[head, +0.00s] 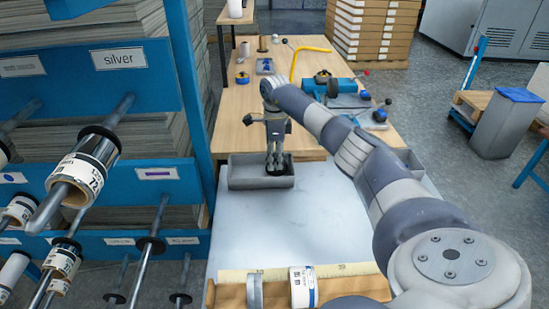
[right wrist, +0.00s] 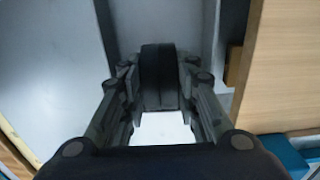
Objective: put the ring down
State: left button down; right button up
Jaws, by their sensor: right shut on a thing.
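My right gripper (head: 276,168) points down at the shallow grey tray (head: 240,182) on the pale worktop, with its fingertips low inside the tray's outline. In the right wrist view the right gripper (right wrist: 159,75) is shut on a dark ring (right wrist: 159,78), which shows as an upright band between the two fingertips. In the head view the fingers and the shadow hide most of the ring. I cannot tell whether the ring touches the tray floor. My left gripper is not in view.
A grey metal ring (head: 255,292) and a white labelled roll (head: 303,287) stand at the worktop's front edge by a ruler strip. A blue rack (head: 140,75) with rolls on rods is at left. The middle of the pale worktop (head: 290,225) is clear.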

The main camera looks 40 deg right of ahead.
aim_at(275, 156)
jog(key=shift+f, duration=0.25)
jog(key=o, duration=1.1)
jog(key=shift+f, duration=0.15)
notch_tip(275, 156, up, 12)
jog(key=shift+r+b, duration=0.2)
jog(key=shift+b, duration=0.45)
